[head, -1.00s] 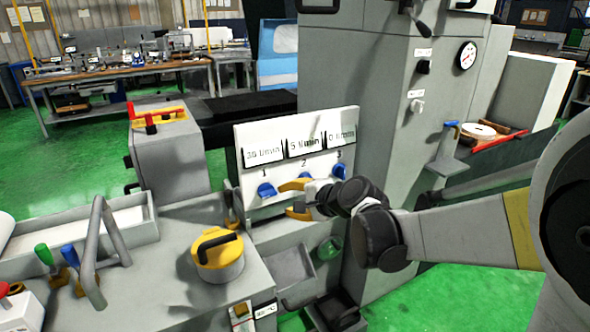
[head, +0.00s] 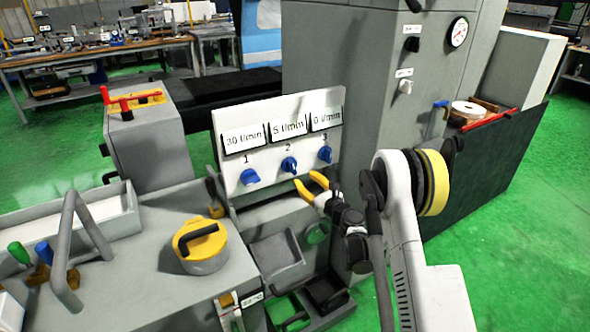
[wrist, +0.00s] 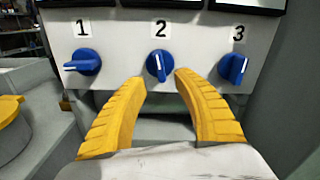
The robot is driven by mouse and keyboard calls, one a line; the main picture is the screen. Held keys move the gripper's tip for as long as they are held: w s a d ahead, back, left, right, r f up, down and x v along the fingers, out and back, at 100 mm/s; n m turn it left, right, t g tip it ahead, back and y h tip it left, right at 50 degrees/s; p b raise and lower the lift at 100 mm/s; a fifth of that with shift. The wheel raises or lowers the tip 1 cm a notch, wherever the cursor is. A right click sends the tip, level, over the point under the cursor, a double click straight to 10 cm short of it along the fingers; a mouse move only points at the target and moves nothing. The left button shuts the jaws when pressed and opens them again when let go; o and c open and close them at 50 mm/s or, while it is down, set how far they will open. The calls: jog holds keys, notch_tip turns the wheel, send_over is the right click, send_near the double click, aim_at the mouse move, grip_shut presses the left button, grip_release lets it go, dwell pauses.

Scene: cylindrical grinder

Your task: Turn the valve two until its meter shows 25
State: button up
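Valve two is the middle blue knob (head: 289,165) on a white panel (head: 232,183), below the label 2. It also shows in the wrist view (wrist: 158,66), its white mark close to vertical. Its meter (head: 288,124) above reads 5 l/min. My gripper (head: 309,185) has yellow fingers, open and empty, just below and in front of valve two. In the wrist view the fingertips (wrist: 160,76) are spread on either side of the knob's lower end; whether they touch it I cannot tell.
Valve one (head: 250,177) is left, under a 30 l/min meter (head: 244,136). Valve three (head: 325,155) is right, under a 0 l/min meter (head: 326,117). A yellow-lidded pot (head: 203,262) stands on the grey bench at left. A grey tray (head: 275,262) sits below the panel.

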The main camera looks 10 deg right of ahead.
aim_at(294, 168)
jog(key=b+x, duration=0.2)
jog(key=x, duration=0.5)
jog(key=shift+w+a+f, duration=0.1)
jog(key=shift+w+f, duration=0.05)
jog(key=shift+w, duration=0.1)
jog(key=shift+w+a, duration=0.15)
jog(key=shift+w, duration=0.3)
jog(key=shift+c, duration=0.4)
grip_shut()
